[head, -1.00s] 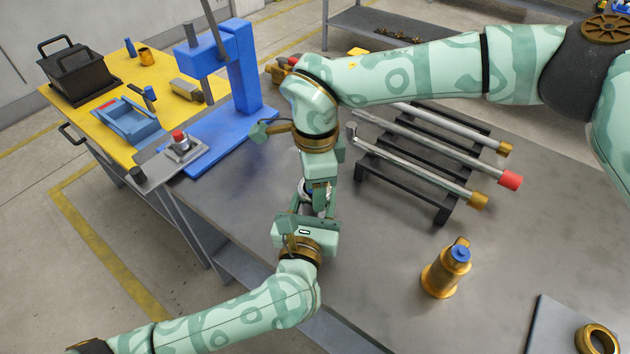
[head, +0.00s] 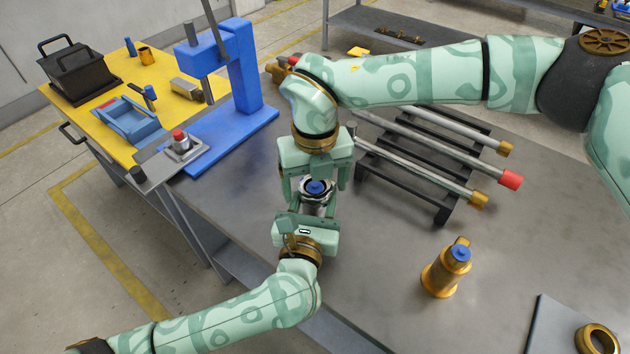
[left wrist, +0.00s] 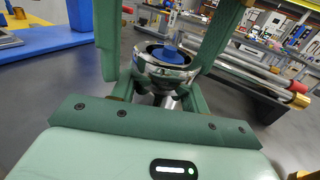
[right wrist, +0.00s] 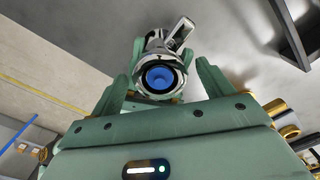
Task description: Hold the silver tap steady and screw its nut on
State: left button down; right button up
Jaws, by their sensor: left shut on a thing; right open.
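The silver tap (head: 317,203) stands upright over the table in my left gripper (head: 314,213), which is shut on its body. A shiny silver ring (left wrist: 165,66), apparently the nut, sits around the tap's blue core (head: 316,187). How far down it is threaded I cannot tell. In the right wrist view the ring surrounds the blue core (right wrist: 160,79), with the tap's lever (right wrist: 181,33) behind it. My right gripper (head: 315,188) is open, with one finger on each side of the ring; whether they touch it is unclear.
A brass tap (head: 446,272) with a blue top stands on the table at right. A brass ring (head: 597,341) lies on a dark plate at the lower right. A black rack (head: 443,212) holds several pipes behind. A blue press (head: 246,80) stands at left.

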notch_tip(320, 180, up, 12)
dwell(0.5)
pick_arm(q)
jog(key=c, duration=0.6)
grip_release()
jog(key=shift+c, duration=0.2)
jog(key=shift+s, duration=0.1)
